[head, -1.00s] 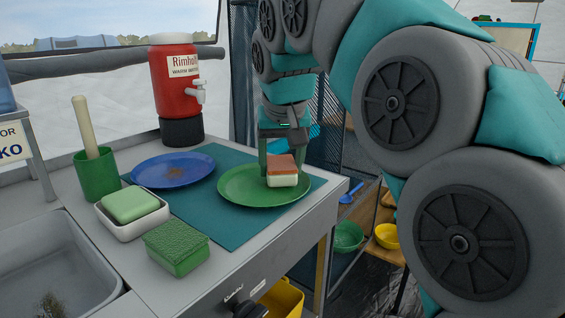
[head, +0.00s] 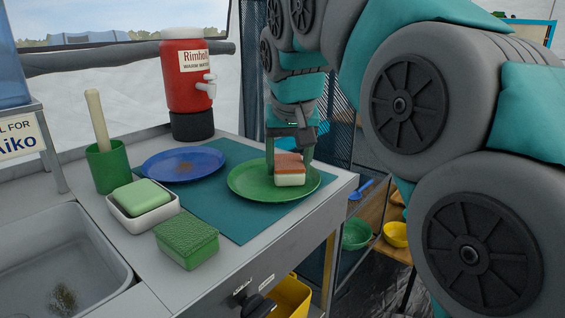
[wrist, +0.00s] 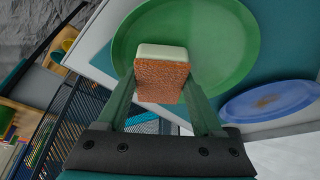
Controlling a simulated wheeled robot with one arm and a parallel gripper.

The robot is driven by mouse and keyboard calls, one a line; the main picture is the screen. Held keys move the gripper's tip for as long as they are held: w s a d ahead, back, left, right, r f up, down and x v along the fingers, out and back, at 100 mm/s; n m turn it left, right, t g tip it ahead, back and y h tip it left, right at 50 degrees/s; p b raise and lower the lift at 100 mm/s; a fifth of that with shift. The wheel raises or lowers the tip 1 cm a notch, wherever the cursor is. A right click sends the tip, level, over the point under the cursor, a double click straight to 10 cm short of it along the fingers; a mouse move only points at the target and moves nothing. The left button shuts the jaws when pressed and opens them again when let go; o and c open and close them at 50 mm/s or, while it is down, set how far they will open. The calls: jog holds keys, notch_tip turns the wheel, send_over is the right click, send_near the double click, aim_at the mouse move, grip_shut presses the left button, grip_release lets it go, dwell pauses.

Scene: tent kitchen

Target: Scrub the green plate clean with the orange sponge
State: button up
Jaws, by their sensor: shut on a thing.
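The green plate (head: 245,184) lies on the teal mat near the right edge of the counter. It also fills the upper middle of the wrist view (wrist: 215,45), where no dirt shows on its visible part. The orange sponge (head: 289,160), with a pale underside, is at the plate's right half. It also shows in the wrist view (wrist: 160,80). My gripper (head: 288,158) points down and is shut on the sponge, one finger on each side. I cannot tell whether the sponge's underside touches the plate.
A blue plate (head: 205,155) with a brown stain lies to the left on the mat (head: 235,225). A green scrubber block (head: 187,242), a soap dish (head: 128,222) and a green cup (head: 107,170) stand nearer the sink (head: 50,255). A red water dispenser (head: 188,95) stands behind.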

jog(key=shift+w+d, duration=0.4)
jog(key=shift+w, duration=0.1)
jog(key=shift+f, duration=0.1)
jog(key=shift+r+p, duration=1.65)
jog(key=shift+r, duration=1.4)
jog(key=shift+r, duration=1.5)
